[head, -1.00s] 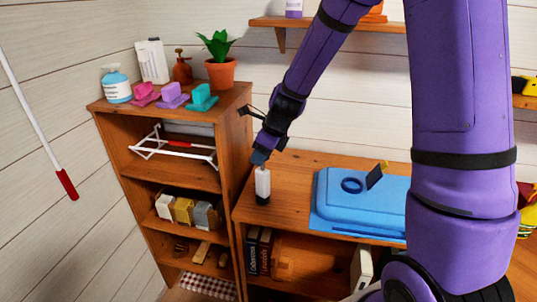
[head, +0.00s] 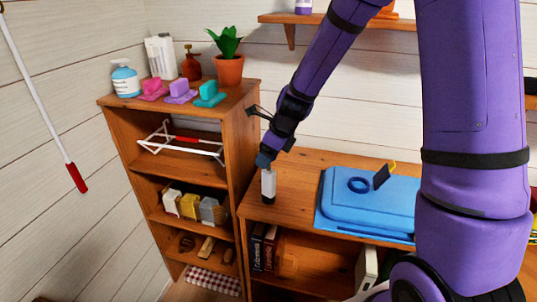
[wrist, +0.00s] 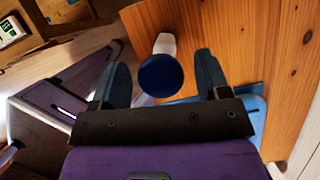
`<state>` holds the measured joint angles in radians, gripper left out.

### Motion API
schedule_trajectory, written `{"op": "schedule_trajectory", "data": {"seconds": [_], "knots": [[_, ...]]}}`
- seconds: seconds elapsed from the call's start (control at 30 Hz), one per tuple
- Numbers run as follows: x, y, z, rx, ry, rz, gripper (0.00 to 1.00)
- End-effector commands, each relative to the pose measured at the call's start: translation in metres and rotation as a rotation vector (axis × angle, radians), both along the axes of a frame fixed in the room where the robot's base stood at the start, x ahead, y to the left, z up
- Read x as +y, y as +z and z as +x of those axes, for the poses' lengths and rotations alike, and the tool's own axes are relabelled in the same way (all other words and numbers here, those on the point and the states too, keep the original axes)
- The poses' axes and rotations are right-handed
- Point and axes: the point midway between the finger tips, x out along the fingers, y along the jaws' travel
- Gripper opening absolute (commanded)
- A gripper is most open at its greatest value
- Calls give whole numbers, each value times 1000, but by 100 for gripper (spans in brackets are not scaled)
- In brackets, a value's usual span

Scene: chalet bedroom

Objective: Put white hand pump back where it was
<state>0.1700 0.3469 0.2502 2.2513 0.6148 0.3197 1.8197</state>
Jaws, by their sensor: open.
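The white hand pump (head: 268,184) stands upright near the left front corner of the wooden tabletop (head: 290,172). It has a white body and a dark lower end. In the wrist view the pump (wrist: 164,44) shows a round dark blue end facing the camera, with white behind it. My gripper (head: 265,161) is right above the pump in the head view. In the wrist view my gripper (wrist: 161,68) is open, one finger on each side of the blue end, with gaps visible. The fingertips are too small in the head view to judge contact.
A blue lidded box (head: 365,205) lies to the right on the tabletop. A taller shelf unit (head: 237,92) stands at the left, with a blue-and-white bottle (head: 125,82), colored blocks and a potted plant (head: 228,66) on top. A wall shelf (head: 340,20) is above.

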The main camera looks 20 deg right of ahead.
Motion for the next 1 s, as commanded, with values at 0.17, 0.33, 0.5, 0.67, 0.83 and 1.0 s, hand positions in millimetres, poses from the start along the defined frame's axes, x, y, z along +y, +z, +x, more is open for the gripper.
{"op": "schedule_trajectory", "data": {"seconds": [0.17,0.33,0.5,0.67,0.83,1.0], "knots": [[-4,15,-3,-4,-1,-1,70],[-11,41,-10,-6,1,-2,70],[-20,70,-18,-5,0,-1,70],[-27,93,-25,-5,0,-1,70],[-32,108,-30,-4,0,-1,70],[-33,113,-32,-1,1,-1,70]]}}
